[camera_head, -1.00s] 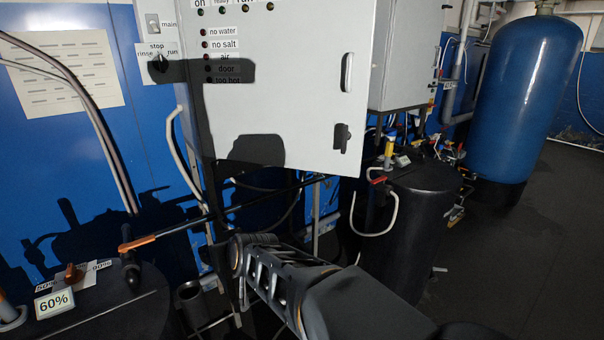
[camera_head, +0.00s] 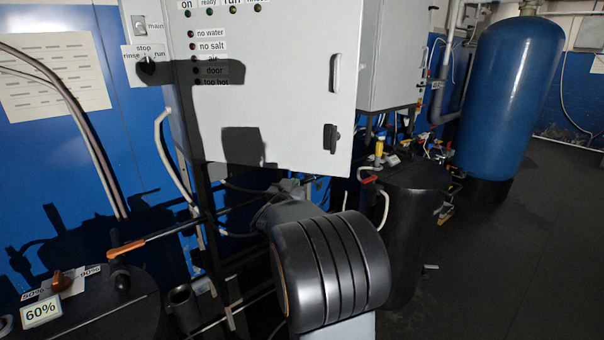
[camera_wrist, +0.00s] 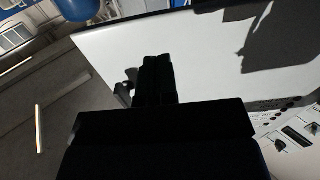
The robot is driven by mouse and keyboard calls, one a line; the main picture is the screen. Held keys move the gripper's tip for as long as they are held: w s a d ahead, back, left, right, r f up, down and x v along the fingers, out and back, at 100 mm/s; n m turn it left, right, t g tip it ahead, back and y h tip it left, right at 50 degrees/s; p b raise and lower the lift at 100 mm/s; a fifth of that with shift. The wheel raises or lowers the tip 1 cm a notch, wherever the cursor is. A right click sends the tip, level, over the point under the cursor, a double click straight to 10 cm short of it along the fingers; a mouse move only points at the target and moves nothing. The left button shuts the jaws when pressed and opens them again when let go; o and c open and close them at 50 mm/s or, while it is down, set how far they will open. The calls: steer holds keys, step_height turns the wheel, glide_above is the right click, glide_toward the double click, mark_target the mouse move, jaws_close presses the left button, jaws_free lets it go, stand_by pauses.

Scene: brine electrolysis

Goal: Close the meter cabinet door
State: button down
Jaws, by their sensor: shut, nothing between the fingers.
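The white cabinet door (camera_head: 285,90) fills the upper middle of the head view, with a pale bar handle and a dark latch (camera_head: 330,138) near its right edge. I cannot tell from the head view how far it stands from its frame. In the wrist view the door's white face (camera_wrist: 205,60) lies in front of my gripper (camera_wrist: 158,70). The dark fingers are together and empty, and they cover part of the face. A dark fitting shows just left of them. Whether they touch the door cannot be told. In the head view my arm hides the gripper.
A grey cabinet (camera_head: 388,55) is behind the door's right edge. A black drum (camera_head: 405,240) with valves and hoses stands below, and a blue tank (camera_head: 505,95) beyond. A 60% sign (camera_head: 40,312) lies on a dark lid at lower left. The floor at right is clear.

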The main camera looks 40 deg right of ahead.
mark_target(304, 170)
steer(key=p+x, duration=0.1)
steer(key=x, duration=0.7)
steer(key=shift+w+d, duration=0.1)
steer(key=shift+d, duration=0.1)
